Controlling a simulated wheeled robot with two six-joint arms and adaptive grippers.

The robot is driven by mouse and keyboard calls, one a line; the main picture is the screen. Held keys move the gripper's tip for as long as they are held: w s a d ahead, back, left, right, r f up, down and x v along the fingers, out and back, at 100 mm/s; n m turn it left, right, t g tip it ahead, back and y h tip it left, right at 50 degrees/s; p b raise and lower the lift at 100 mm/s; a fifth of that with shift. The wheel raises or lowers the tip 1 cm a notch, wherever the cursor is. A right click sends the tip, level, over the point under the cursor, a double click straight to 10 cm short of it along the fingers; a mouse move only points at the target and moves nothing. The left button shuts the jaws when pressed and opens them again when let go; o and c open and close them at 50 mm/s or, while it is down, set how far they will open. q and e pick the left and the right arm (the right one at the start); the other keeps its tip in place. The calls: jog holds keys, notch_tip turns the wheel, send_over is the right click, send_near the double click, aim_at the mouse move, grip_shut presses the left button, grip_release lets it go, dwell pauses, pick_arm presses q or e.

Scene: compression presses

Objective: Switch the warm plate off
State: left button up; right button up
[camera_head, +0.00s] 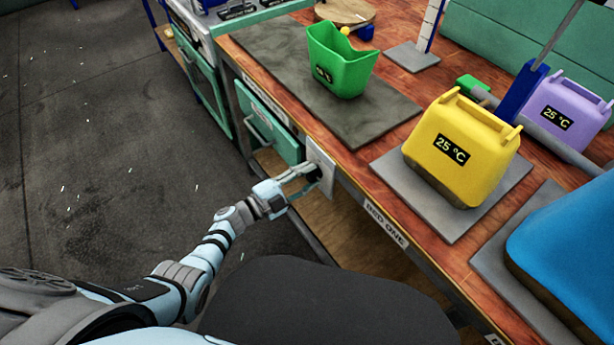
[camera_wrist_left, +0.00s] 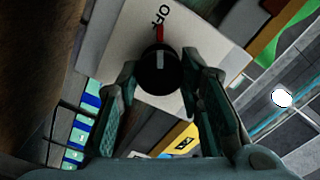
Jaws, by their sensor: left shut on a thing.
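A pale switch panel (camera_head: 325,160) is on the front edge of the wooden bench. My left gripper (camera_head: 312,178) is at this panel. In the left wrist view, a round dark knob (camera_wrist_left: 160,72) with a light line on it sits on the panel, between the two fingers of my left gripper (camera_wrist_left: 158,78). The fingers are shut on the knob. Several grey plates lie on the bench; which one is warm I cannot tell. My right gripper is not in view.
A green bin (camera_head: 340,60) stands on a dark slab (camera_head: 385,110). A yellow container (camera_head: 460,145) reading 25 °C stands on a grey plate (camera_head: 400,185). A blue container (camera_head: 570,250) and a purple one (camera_head: 563,110) stand at right. The floor at left is clear.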

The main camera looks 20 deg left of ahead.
pick_arm(q)
jog(key=shift+f, duration=0.1)
jog(key=o, duration=1.2)
jog(key=shift+c, duration=0.2)
jog(key=shift+s+a, duration=0.25)
jog(key=v, duration=1.1)
jog(key=shift+s, duration=0.2)
